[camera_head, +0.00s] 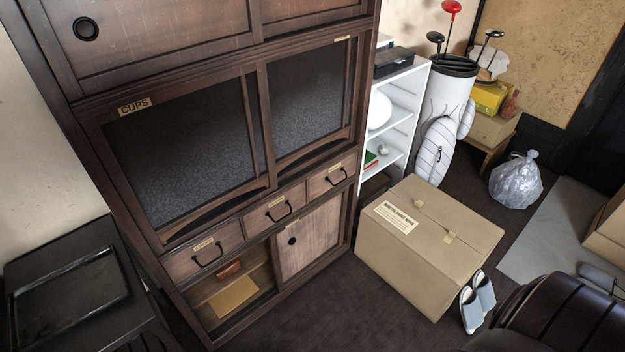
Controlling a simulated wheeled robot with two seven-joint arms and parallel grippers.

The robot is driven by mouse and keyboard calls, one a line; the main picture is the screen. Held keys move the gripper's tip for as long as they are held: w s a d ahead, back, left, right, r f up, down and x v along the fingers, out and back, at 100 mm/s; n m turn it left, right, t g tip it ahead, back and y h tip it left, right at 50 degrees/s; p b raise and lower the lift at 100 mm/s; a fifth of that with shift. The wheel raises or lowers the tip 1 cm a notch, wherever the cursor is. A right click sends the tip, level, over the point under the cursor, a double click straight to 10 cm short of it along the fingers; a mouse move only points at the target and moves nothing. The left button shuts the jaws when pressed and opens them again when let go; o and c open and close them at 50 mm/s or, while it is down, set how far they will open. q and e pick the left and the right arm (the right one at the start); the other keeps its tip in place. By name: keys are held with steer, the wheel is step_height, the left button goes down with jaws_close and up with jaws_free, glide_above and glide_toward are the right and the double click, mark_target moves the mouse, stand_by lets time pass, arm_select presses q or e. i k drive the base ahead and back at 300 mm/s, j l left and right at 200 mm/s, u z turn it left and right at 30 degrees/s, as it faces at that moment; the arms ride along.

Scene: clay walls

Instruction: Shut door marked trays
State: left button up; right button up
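A tall dark wooden cabinet (190,87) fills the left half of the view. Its upper pair of glass sliding doors bears a label CUPS (134,107). Below is a row of drawers (270,212) with black handles. Under them a lighter wooden sliding door (309,238) with a round dark pull stands at the right side. The left side of that lower compartment (215,287) is open, showing a reddish box (229,270) and a tan flat piece (234,298). A small label (291,224) above the lower door is too small to read; no label reading trays is legible. Neither gripper is in view.
A large cardboard box (395,258) stands on the floor right of the cabinet, with slippers (478,302) beside it. A dark table with a black tray (70,295) is at left. A dark padded seat (555,315) is at lower right. Dark floor (345,305) before the cabinet is clear.

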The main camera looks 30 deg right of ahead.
mark_target(299, 246)
steer(key=z, duration=1)
